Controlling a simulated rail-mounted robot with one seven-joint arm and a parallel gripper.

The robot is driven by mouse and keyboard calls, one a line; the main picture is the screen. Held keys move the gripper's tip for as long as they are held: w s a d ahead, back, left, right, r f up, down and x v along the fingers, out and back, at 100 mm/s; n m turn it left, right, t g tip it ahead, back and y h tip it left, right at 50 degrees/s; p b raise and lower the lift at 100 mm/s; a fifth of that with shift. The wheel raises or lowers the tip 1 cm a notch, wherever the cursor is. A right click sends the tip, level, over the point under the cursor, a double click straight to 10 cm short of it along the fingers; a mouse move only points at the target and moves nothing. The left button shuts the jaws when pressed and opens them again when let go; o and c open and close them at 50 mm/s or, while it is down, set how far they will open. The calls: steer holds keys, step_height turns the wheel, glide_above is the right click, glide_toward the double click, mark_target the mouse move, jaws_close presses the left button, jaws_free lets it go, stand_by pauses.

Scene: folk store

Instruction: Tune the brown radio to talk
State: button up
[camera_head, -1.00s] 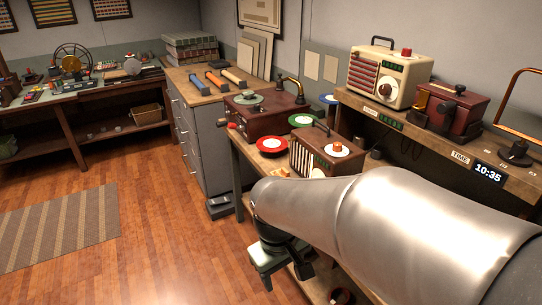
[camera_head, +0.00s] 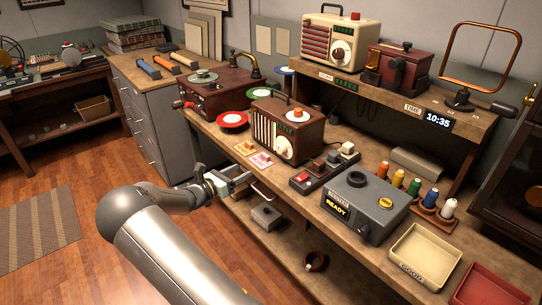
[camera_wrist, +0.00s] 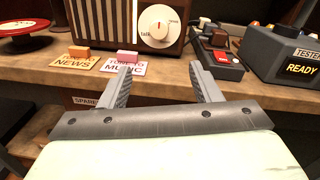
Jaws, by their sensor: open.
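The brown radio (camera_head: 264,131) stands upright on the bench, with a vertical-slat grille, a handle and an orange-and-white knob (camera_head: 298,113) on top. Its white front dial (camera_head: 284,148) also shows in the wrist view (camera_wrist: 157,27), with a red pointer mark near its top. The word "talk" is at the dial's left; lettering at its upper right is too small to read. My gripper (camera_head: 246,180) is open and empty, in front of the bench edge, below and apart from the dial. In the wrist view its fingers (camera_wrist: 160,78) point toward the radio.
Cards reading NEWS (camera_wrist: 75,62) and MUSIC (camera_wrist: 124,67), with small blocks, lie before the radio. A red-buttoned switch box (camera_head: 312,176) and grey tester (camera_head: 362,205) stand right. A red plate (camera_head: 232,119) is left. A cream radio (camera_head: 318,42) stands on the shelf.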

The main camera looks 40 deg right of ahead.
mark_target(279, 150)
steer(key=d+p, duration=0.1)
steer(key=d, duration=0.4)
steer(key=w+d+p, duration=0.1)
steer(key=d, duration=0.5)
steer(key=w+d+p, duration=0.1)
steer(key=d, duration=0.5)
steer(key=shift+w+d+p, duration=0.1)
steer(key=shift+d+p, duration=0.05)
steer(key=shift+p, duration=0.25)
steer(key=c, duration=1)
